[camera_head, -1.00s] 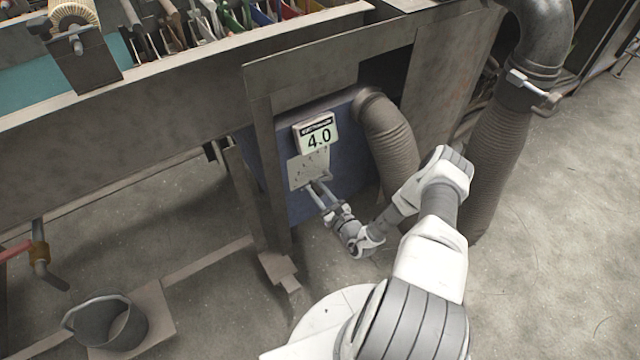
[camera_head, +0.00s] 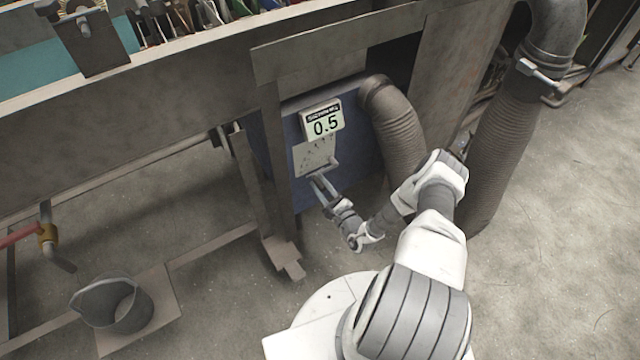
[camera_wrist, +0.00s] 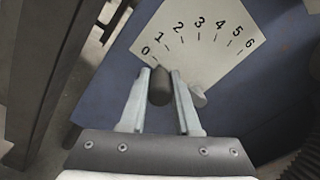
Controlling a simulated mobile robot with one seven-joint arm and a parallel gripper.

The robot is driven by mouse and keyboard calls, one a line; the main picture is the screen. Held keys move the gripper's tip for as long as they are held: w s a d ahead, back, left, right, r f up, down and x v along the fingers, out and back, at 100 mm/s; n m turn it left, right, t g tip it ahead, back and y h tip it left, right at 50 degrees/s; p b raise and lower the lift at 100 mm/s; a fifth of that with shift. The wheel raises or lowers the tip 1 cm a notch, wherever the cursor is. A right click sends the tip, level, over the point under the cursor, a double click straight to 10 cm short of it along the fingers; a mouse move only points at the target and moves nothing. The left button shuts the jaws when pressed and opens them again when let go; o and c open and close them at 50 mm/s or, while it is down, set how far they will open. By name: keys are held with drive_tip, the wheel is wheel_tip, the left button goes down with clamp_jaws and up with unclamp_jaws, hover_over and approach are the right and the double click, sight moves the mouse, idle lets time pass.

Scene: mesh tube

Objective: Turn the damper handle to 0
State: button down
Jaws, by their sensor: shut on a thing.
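The damper handle (camera_wrist: 160,86) is a dark grey grip, seen in the wrist view between the two fingers of my gripper (camera_wrist: 162,78). My gripper is shut on it, and it also shows in the head view (camera_head: 318,182). The handle's pale pivot end (camera_wrist: 199,97) is to the right of the fingers. Behind is a white dial plate (camera_wrist: 205,40) with marks from 0 to 6. The grip is close to the 0 mark at the plate's lower left. The display (camera_head: 324,121) above the plate reads 0.5.
The plate is on a blue box (camera_head: 345,150) under the bench (camera_head: 170,95). A ribbed hose (camera_head: 400,135) leaves the box to the right of the display. A metal post (camera_wrist: 50,70) stands left of the handle. A bucket (camera_head: 118,308) stands at lower left.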

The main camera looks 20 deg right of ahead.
drive_tip(key=c, duration=0.6)
unclamp_jaws()
